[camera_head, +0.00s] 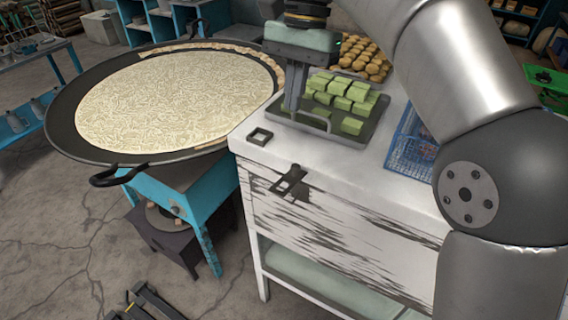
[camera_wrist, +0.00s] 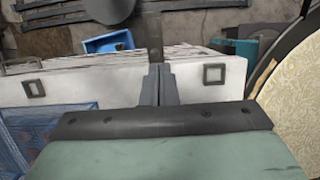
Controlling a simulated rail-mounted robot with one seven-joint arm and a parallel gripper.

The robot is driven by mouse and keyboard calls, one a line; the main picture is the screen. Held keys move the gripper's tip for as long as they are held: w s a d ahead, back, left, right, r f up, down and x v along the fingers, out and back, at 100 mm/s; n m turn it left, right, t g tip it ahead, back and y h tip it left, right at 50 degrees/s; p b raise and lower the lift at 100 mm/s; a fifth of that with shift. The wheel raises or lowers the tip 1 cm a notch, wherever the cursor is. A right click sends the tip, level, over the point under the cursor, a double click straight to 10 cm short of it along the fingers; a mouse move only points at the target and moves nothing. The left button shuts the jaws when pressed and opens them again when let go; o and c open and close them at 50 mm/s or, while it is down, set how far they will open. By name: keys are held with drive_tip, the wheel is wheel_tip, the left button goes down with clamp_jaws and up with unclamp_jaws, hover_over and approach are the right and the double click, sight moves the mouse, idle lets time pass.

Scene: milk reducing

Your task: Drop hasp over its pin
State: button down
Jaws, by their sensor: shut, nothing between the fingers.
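A dark metal latch fitting (camera_head: 290,183) sits on the white cabinet's front face, just below the top edge. I cannot tell its hasp from its pin at this size. A small square metal frame (camera_head: 260,136) lies flat on the cabinet top near the front left corner; it also shows in the wrist view (camera_wrist: 214,75). My gripper (camera_head: 291,108) points down over the cabinet top, behind the latch and apart from it. Its fingers are together and empty, also seen in the wrist view (camera_wrist: 160,72). The space just beyond the fingertips is partly hidden there.
A tray (camera_head: 347,139) of green blocks stands beside and behind my gripper. A blue mesh basket (camera_head: 408,150) is to its right. A wide pan (camera_head: 65,125) on a blue stand is at the left. A second square frame (camera_wrist: 34,88) lies on the cabinet top.

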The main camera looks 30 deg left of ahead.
sight(283, 180)
drive_tip(key=shift+f, duration=0.1)
drive_tip(key=b+x, duration=0.1)
drive_tip(key=x, duration=1.3)
drive_tip(key=shift+d+b, duration=0.1)
drive_tip(key=shift+b, duration=0.35)
